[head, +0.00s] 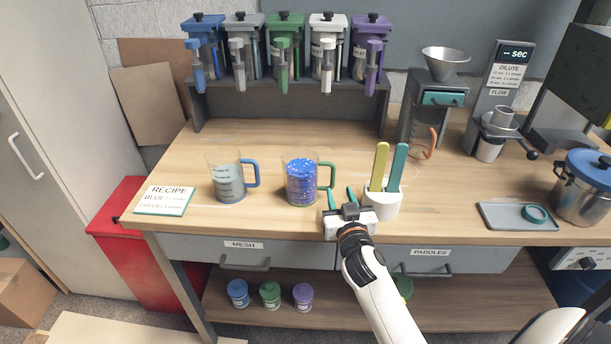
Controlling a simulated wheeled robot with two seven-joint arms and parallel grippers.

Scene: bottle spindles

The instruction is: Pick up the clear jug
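A clear jug with a blue handle (227,182) stands upright on the wooden table at left centre, with greyish markings or contents. A second clear-walled jug with a green handle (301,180) stands to its right, holding blue contents with pale specks. My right gripper (341,197) is just right of this second jug, close to its green handle. Its two teal fingers are apart, with nothing seen between them. Whether a finger touches the handle cannot be told. My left gripper is not in view.
A white holder (383,205) with yellow and teal paddles stands close to the right of my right gripper. A recipe card (165,201) lies at the left. Coloured dispensers hang on a rack (290,98) behind. A grey tray (500,217) and steel pot (580,202) are at the right.

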